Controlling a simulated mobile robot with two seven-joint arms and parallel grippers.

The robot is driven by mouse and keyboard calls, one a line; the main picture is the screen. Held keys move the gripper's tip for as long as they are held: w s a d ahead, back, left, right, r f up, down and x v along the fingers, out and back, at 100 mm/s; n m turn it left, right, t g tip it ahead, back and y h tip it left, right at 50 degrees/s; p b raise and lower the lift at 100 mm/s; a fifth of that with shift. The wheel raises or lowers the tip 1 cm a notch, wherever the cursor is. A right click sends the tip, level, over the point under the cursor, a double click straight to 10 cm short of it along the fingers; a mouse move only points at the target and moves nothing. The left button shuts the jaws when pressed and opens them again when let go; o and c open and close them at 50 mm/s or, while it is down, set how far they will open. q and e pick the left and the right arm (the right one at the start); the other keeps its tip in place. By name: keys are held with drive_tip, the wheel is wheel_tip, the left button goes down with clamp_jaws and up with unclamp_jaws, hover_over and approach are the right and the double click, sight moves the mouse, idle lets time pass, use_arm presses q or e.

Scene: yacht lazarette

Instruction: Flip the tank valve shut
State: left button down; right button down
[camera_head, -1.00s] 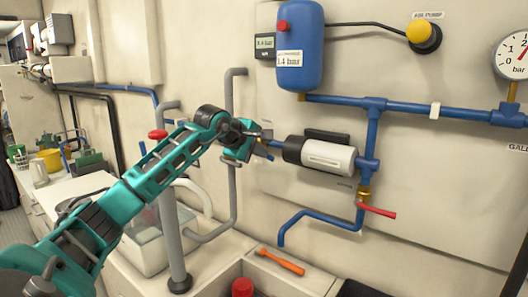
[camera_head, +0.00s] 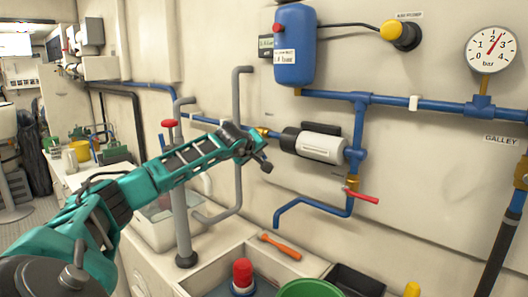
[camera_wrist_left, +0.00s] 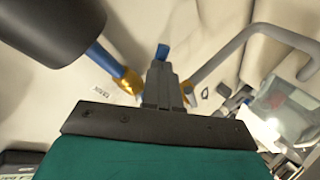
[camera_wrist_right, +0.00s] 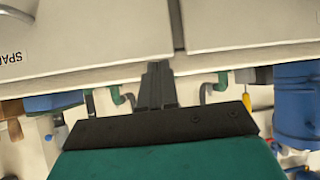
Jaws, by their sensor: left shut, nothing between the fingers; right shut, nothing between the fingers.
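A brass fitting (camera_head: 264,132) shows on the blue pipe at the pump's left end, where the tank valve appears to be. My left gripper (camera_head: 262,160) is shut and empty, just below and left of it, and hides part of the pipe. In the left wrist view, my shut fingers (camera_wrist_left: 162,72) lie in front of the pipe, between two brass ends (camera_wrist_left: 131,82). A blue piece (camera_wrist_left: 162,52), perhaps the valve lever, shows just beyond the tips. I cannot tell whether they touch. My right gripper (camera_wrist_right: 157,75) is shut and empty in the right wrist view, before pale panels.
The white pump (camera_head: 322,148) is right of the gripper, with a red lever (camera_head: 362,197) below it. A blue tank (camera_head: 295,45) hangs above. Grey pipes (camera_head: 238,130) stand close by the left arm. An orange tool (camera_head: 281,246) lies on the ledge below.

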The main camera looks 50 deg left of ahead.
use_arm(q)
drive_tip(key=shift+s+a+f, duration=0.1)
drive_tip(key=shift+a+f, duration=0.75)
drive_tip(key=shift+f, duration=0.15)
drive_tip(key=shift+r+p, duration=0.55)
drive_tip(key=shift+r, duration=0.3)
